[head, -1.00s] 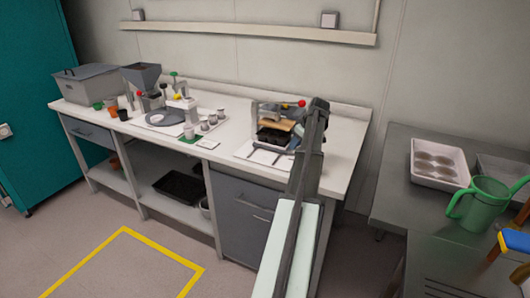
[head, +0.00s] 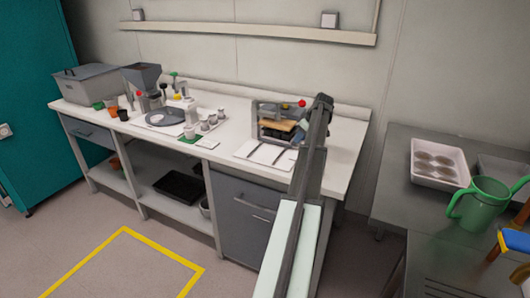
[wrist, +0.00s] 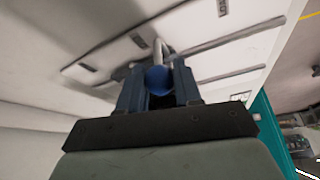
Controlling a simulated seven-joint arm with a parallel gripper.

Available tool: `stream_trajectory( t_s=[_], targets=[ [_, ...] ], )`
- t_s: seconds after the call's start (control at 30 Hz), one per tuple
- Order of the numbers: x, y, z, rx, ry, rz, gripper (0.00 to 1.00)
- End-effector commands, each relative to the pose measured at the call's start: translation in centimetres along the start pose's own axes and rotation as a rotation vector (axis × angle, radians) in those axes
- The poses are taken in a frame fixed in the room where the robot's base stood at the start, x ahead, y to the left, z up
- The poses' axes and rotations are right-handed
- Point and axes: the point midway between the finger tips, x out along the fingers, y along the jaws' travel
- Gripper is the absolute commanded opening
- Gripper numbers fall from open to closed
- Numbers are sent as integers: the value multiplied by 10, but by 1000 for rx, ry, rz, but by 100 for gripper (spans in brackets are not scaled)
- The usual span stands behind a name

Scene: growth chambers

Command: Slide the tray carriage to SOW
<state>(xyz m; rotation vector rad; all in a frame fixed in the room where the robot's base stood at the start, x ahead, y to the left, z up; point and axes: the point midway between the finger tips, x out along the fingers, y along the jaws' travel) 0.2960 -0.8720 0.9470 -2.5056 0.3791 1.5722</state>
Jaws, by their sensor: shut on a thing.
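The tray carriage carries a black tray (head: 273,134) and sits inside the grey press frame (head: 258,112) at the right part of the white bench. Two dark rails (head: 262,152) run forward from it over a white base plate. In the wrist view my gripper (wrist: 158,68) is shut on a blue round knob (wrist: 158,80) on a pale metal rod. The white plate (wrist: 100,50) with dark strips and small labels lies beyond it. The labels are too small to read. In the head view my arm hides the knob and most of the gripper.
A red ball knob (head: 301,104) stands on the press beside my arm. A grey table with a white tray (head: 440,180) and a green jug (head: 482,205) is at the right.

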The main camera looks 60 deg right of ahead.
Motion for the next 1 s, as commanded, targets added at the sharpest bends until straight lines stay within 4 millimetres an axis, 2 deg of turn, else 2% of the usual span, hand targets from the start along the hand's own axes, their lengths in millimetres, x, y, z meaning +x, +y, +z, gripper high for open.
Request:
stream_trajectory(
  t_s=[1.0],
  targets=[
    [7, 56, -16, -1, 0, 1, 17]
  ],
)
